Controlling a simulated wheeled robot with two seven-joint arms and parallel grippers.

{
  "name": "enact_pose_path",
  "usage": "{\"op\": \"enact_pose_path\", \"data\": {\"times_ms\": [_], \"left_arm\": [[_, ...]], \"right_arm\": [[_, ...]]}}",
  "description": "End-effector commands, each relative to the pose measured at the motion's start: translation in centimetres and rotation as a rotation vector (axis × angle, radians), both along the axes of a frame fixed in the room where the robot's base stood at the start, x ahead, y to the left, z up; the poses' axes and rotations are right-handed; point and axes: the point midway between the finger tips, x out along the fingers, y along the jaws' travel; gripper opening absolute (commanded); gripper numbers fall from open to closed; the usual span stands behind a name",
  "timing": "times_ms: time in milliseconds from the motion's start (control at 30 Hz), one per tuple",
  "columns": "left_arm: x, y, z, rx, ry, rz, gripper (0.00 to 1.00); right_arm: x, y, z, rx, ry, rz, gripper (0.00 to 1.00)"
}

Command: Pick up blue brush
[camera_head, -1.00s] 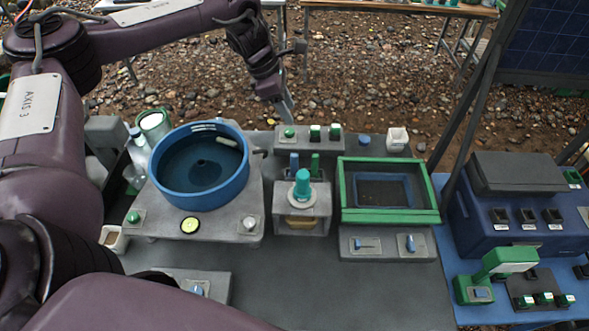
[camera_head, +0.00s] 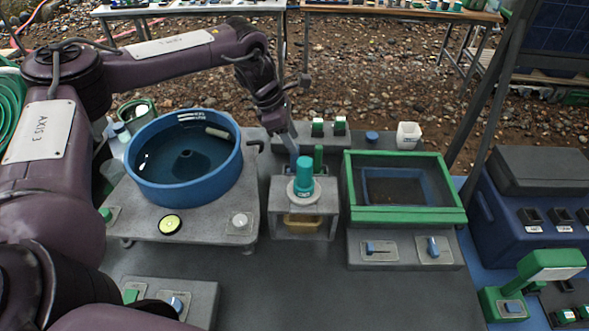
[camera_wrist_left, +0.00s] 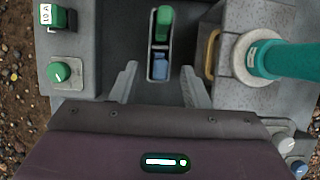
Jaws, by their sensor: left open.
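The blue brush (camera_wrist_left: 160,68) stands in a narrow grey holder, beside a green-handled item (camera_wrist_left: 164,25), in the left wrist view. The green item also shows in the head view (camera_head: 318,157), behind the grey block with the teal knob. My left gripper (camera_wrist_left: 160,88) is open and empty, its two fingers to either side of the line to the blue brush, which appears between and just beyond the tips. In the head view my left gripper (camera_head: 291,143) hangs over the holder and hides the blue brush. My right gripper is not in view.
A blue round tub (camera_head: 140,185) is to the left and a green-framed tray (camera_head: 410,215) to the right. A switch panel (camera_head: 325,140) lies behind.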

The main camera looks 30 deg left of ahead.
Motion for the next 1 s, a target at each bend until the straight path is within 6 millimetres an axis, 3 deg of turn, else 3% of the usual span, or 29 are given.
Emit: {"op": "enact_pose_path", "data": {"times_ms": [333, 633, 967, 1000], "left_arm": [[0.4, -1.4, -4.5, 0.0, 0.004, 0.0, 0.42], [0.6, -1.5, -5.0, 0.0, 0.001, 0.002, 0.42], [0.6, -1.5, -5.0, 0.0, 0.001, 0.002, 0.0], [0.6, -1.5, -5.0, 0.0, 0.001, 0.002, 0.0]], "right_arm": [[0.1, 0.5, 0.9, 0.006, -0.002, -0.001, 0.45], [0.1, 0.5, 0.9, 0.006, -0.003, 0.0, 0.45], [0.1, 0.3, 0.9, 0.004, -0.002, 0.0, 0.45], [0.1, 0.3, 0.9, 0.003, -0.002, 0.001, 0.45]]}}
